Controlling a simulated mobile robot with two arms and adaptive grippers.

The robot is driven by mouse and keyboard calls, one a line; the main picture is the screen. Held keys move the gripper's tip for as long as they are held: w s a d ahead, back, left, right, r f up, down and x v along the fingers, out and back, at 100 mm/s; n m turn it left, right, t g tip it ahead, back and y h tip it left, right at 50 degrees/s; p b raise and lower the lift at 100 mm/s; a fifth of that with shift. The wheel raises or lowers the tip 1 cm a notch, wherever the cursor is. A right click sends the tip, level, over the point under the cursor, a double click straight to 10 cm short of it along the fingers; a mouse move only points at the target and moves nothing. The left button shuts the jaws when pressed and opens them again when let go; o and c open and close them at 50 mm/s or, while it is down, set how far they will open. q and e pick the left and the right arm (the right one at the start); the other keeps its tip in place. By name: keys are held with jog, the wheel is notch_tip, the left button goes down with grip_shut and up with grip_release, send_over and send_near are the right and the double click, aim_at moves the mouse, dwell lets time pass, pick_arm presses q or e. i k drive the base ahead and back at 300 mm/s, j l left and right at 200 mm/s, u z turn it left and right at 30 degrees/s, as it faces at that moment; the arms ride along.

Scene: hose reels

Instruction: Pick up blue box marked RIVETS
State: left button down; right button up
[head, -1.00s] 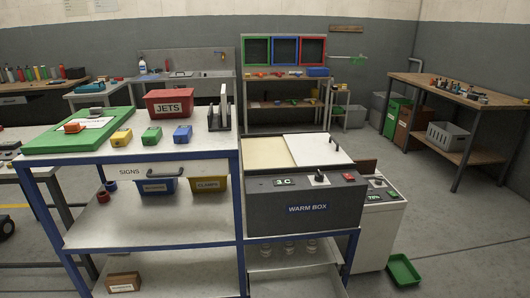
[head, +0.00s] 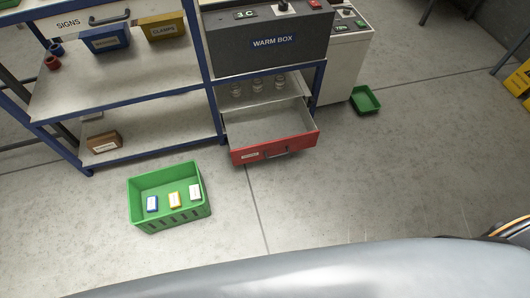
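A blue box (head: 111,40) with a white label stands on the upper shelf of the blue-framed rack (head: 130,84), left of a yellow box marked CLAMPS (head: 163,29). The blue box's label is too small to read surely. Neither of my grippers is in view.
A red-fronted drawer (head: 275,149) stands pulled out under the warm box (head: 272,42). A brown box (head: 104,142) is on the bottom shelf. A green tray (head: 366,100) lies on the floor. The floor right of the crate is clear.

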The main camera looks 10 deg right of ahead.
aim_at(151, 201)
jog(key=u, duration=0.4)
jog(key=i+j+u, duration=0.1)
jog(key=u, duration=0.65)
jog(key=l, duration=0.45)
jog(key=i+l+z, duration=0.15)
jog(key=l, duration=0.75)
jog(key=i+l+z, duration=0.15)
jog(key=l, duration=0.3)
